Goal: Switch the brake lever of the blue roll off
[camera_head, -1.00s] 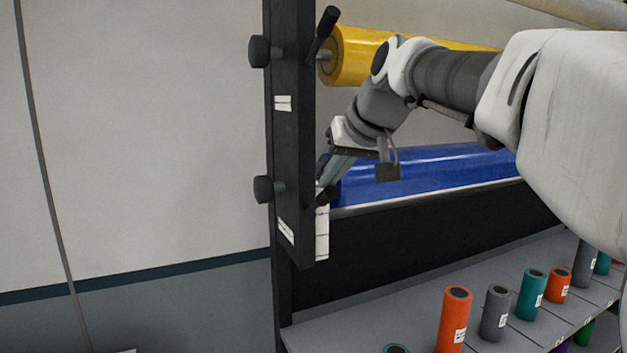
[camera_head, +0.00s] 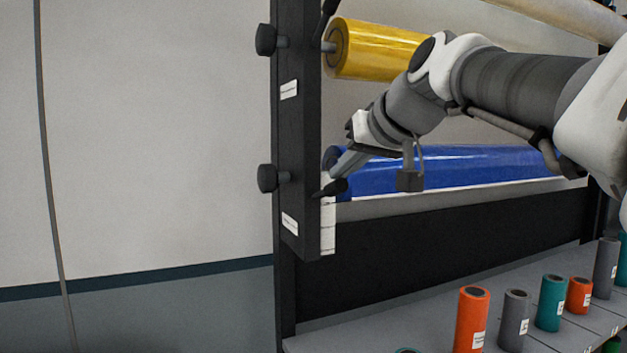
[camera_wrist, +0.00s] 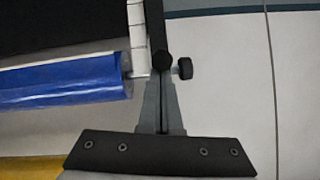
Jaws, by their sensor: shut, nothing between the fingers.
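The blue roll (camera_head: 450,170) lies across the rack below the yellow roll, its left end by the black post. Its black brake lever (camera_head: 337,187) sticks out to the right from the post, low beside the roll's left end. My gripper (camera_head: 338,172) is shut and empty, its fingertips at the lever, touching it or very close. In the wrist view, my closed fingers (camera_wrist: 158,84) point at the lever's round dark end (camera_wrist: 162,61), which overlaps the tips. The blue roll (camera_wrist: 60,80) shows there on the left. The lever's pivot is mostly hidden.
The black post (camera_head: 298,130) carries round knobs on its left side. The yellow roll (camera_head: 375,50) hangs above, with its own lever (camera_head: 329,8) cut off by the picture's top edge. Small coloured rolls stand on a grey shelf (camera_head: 400,320) below.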

